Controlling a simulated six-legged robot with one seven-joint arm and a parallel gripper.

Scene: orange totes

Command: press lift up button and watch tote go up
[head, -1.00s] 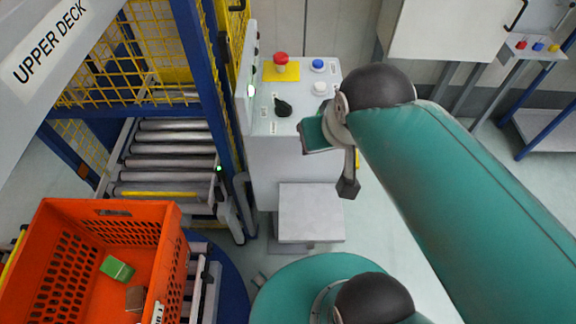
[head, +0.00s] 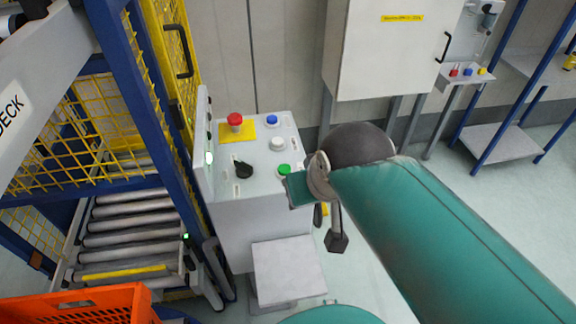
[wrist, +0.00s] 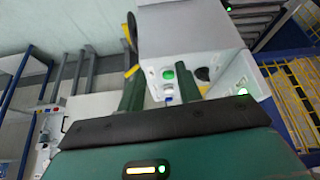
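The control console (head: 250,215) stands in the middle of the head view. Its top carries a red mushroom button (head: 235,120) on a yellow plate, a blue button (head: 271,119), a white button (head: 278,143), a green button (head: 283,170) and a black knob (head: 243,170). Their labels are too small to read. The orange tote (head: 85,303) shows only its upper rim at the bottom left. In the wrist view, my gripper (wrist: 162,92) has its two fingers apart with nothing between them. The green button (wrist: 168,74) appears beyond the fingertips, and I cannot tell the distance.
The blue lift frame (head: 150,120) with yellow mesh stands left of the console, with a roller conveyor (head: 125,225) inside. A grey box-shaped step (head: 288,268) juts out at the console's front. A white cabinet (head: 385,55) and a blue-framed shelf (head: 500,142) stand behind right.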

